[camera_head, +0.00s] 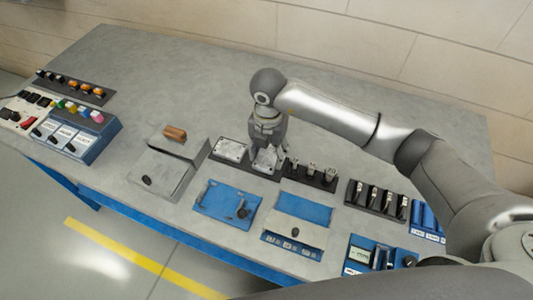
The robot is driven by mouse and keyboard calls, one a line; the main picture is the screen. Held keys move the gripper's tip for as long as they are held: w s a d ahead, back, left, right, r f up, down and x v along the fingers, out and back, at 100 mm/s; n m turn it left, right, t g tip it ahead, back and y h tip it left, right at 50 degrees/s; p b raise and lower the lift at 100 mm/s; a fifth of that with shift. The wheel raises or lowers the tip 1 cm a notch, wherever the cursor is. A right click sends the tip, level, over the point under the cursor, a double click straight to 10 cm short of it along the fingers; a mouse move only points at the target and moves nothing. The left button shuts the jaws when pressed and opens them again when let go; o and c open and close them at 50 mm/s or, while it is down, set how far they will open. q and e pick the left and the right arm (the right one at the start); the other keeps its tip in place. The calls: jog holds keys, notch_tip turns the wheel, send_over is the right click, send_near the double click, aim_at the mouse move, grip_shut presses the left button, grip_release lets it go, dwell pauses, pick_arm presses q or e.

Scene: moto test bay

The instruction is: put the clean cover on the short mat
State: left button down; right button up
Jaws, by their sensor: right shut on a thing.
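My right gripper (266,148) reaches down from the right over a dark tray (215,160) near the middle of the table and is shut on a pale metal cover (266,159) at the tray's right part. Another pale metal cover (231,150) lies in the tray to its left. At this size I cannot tell which cover is clean. A blue mat (212,204) lies nearer the front edge, with a small dark handle-like part on it. A second blue patch (303,208) lies to its right. I cannot tell which is the short mat. My left gripper is not in view.
A grey box (159,172) with a brown handle stands left of the tray. A dark rack (316,176) with several upright parts stands right of it. More racks and a blue switch box (90,140) line the table. The back of the table is clear.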

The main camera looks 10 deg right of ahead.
aim_at(267, 152)
jog(key=shift+w+f, duration=1.05)
jog(key=shift+f, duration=0.2)
notch_tip(267, 152, down, 2)
jog(key=shift+f+p, duration=0.1)
jog(key=shift+p, duration=0.85)
jog(key=shift+f, duration=0.45)
jog(key=shift+f, duration=0.15)
jog(key=o, duration=1.1)
